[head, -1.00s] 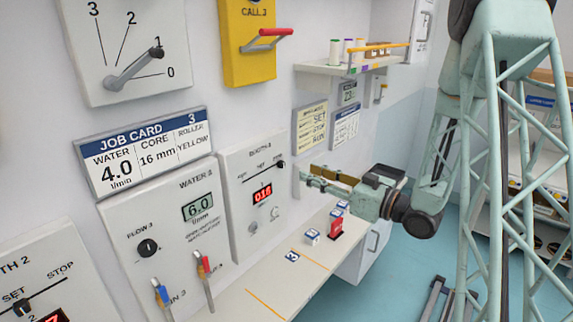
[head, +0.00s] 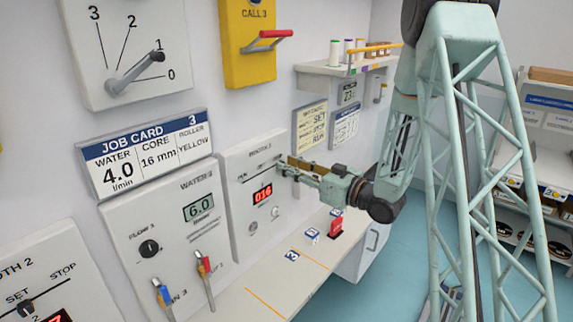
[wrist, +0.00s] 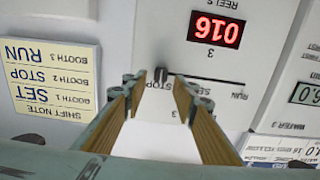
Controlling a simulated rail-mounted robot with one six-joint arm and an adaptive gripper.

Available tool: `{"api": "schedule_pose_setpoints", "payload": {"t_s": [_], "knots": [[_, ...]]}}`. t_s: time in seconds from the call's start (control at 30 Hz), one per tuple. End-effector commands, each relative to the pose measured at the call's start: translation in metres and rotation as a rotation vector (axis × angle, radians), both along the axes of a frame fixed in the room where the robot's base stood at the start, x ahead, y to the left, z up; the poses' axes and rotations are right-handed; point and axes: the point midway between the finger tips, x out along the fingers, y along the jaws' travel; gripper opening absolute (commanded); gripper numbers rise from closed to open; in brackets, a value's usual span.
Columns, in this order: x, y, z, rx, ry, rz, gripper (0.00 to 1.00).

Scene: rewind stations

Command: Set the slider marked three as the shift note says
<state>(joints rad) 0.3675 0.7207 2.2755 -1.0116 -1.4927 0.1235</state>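The booth 3 panel (head: 243,205) has a slider line running from STOP to RUN and a red display reading 016. In the wrist view, which shows things upside down, the dark slider knob (wrist: 160,75) is at the STOP end. My gripper (head: 283,164) is at the panel's right side, hiding the knob in the head view. In the wrist view my gripper (wrist: 160,82) is open, with the knob between its fingertips; I cannot tell if either finger touches it. The yellow shift note (wrist: 55,78) reads booth 1 SET, booth 2 STOP, booth 3 RUN.
The water 3 panel (head: 165,235), with a knob and two valve levers, stands left of booth 3. Below is a shelf (head: 255,300) with small numbered blocks and a red item (head: 336,228). A rack with spools (head: 345,70) is above right.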

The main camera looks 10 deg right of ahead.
Motion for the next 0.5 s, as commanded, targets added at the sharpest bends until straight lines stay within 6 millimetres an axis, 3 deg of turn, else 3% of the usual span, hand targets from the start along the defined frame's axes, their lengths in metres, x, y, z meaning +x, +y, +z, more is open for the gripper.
{"api": "schedule_pose_setpoints", "payload": {"t_s": [0.5], "knots": [[0.0097,0.0069,0.0004,0.001,-0.001,-0.001,0.26]]}}
